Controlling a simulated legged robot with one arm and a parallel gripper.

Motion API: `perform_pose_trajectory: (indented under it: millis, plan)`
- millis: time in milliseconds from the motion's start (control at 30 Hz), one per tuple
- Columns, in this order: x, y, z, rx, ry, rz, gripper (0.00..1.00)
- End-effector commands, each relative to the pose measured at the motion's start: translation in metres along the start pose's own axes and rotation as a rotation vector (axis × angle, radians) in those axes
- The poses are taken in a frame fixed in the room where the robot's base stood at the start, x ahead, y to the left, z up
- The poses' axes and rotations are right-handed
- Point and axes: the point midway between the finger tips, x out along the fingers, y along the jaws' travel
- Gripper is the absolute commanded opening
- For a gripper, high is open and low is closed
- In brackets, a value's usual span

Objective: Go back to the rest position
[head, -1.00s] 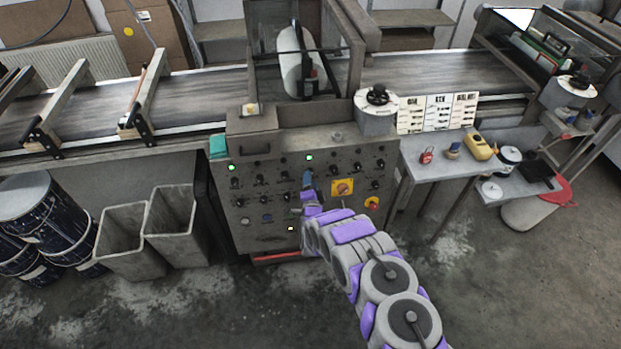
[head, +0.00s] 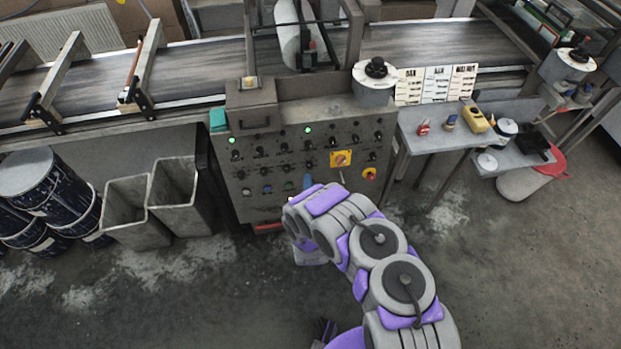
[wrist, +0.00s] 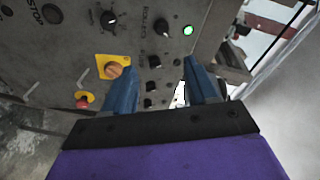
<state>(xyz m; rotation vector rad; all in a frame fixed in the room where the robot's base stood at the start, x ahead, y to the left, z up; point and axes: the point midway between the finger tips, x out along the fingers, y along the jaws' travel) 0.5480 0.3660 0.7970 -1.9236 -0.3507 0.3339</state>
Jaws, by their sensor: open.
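My gripper (wrist: 163,90) has two blue fingers standing apart, with nothing between them in the wrist view. In the head view one blue fingertip (head: 307,181) shows above my purple and grey arm, which hides the rest of the gripper. The gripper is in front of the lower part of the grey control panel (head: 288,150). The panel also fills the upper left of the wrist view (wrist: 60,55). It carries rows of black knobs, a yellow plate with an orange switch (head: 341,159), and a red button on yellow (head: 370,174).
The conveyor belt (head: 190,68) runs behind the panel. Two grey bins (head: 138,212) and dark drums (head: 55,200) stand at left. A side table (head: 425,143) with a red padlock (head: 423,129) and a yellow device (head: 476,121) stands at right. The floor in front is clear.

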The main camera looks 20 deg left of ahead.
Motion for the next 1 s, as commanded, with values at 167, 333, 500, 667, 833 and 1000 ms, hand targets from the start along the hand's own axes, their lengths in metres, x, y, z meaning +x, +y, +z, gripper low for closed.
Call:
perform_pose_trajectory:
  millis: [167, 333, 500, 667, 833, 1000]
  plan:
    - [-0.001, 0.0, 0.0, 0.0, 0.0, 0.0, 0.58]
    - [0.0, 0.0, 0.0, 0.0, 0.0, 0.0, 0.58]
    - [0.0, 0.0, 0.0, 0.0, 0.0, 0.0, 0.58]
    - [0.008, -0.004, -0.011, -0.02, 0.004, 0.023, 0.58]
    - [0.033, -0.018, -0.049, -0.096, 0.008, 0.114, 0.58]
    - [0.05, -0.033, -0.1, -0.188, -0.001, 0.248, 0.58]
